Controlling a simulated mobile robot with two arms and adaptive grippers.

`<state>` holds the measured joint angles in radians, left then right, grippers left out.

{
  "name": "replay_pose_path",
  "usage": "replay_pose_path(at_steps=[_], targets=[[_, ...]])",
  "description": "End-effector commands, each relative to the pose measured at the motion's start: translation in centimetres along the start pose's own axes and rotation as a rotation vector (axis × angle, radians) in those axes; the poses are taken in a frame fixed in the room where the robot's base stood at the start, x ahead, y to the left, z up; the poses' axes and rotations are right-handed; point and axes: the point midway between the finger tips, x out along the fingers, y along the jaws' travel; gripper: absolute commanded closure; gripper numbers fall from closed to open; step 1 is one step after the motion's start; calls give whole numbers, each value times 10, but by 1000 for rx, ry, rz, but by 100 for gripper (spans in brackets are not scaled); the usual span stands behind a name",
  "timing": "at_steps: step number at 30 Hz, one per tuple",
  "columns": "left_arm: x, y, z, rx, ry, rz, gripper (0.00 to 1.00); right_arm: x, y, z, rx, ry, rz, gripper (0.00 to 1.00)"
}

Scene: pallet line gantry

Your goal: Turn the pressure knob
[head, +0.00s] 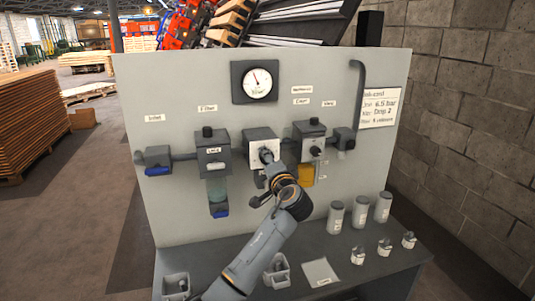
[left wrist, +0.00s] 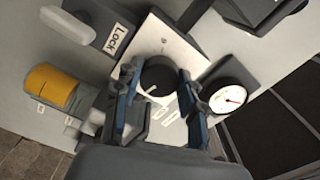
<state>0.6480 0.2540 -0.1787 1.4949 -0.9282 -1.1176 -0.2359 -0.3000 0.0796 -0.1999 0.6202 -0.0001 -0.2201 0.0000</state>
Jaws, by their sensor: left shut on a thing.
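The pressure knob (left wrist: 156,82) is a round dark knob with a white pointer mark. It sits on a white square plate, which shows in the head view (head: 256,145) at the middle of the panel. My left gripper (head: 269,161) reaches up to this plate and hides most of the knob in the head view. In the left wrist view its two blue-grey fingers stand on opposite sides of the knob, shut on it. The pressure gauge (head: 255,83) is above the knob on the panel, with a white dial and red needle. My right gripper is not in view.
A filter unit (head: 213,152) stands left of the knob. Several grey canisters (head: 359,214) and small fittings (head: 384,246) are on the bench below.

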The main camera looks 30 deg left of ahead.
Motion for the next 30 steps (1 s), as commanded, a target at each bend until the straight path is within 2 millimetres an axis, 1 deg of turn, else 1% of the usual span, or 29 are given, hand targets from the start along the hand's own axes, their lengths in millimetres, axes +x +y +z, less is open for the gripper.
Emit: replay_pose_path(at_steps=[1, 3, 15, 22, 30], targets=[[0, -4, -2, 49, 1, 1, 91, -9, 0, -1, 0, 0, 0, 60], [0, -4, -2, 114, 1, 1, 91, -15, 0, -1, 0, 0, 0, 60], [0, -4, -2, 449, 1, 1, 91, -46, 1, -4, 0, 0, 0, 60], [0, -2, -1, 569, 1, 1, 91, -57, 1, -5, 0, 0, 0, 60], [0, 0, -1, 630, 2, 1, 91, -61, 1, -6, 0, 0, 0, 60]])
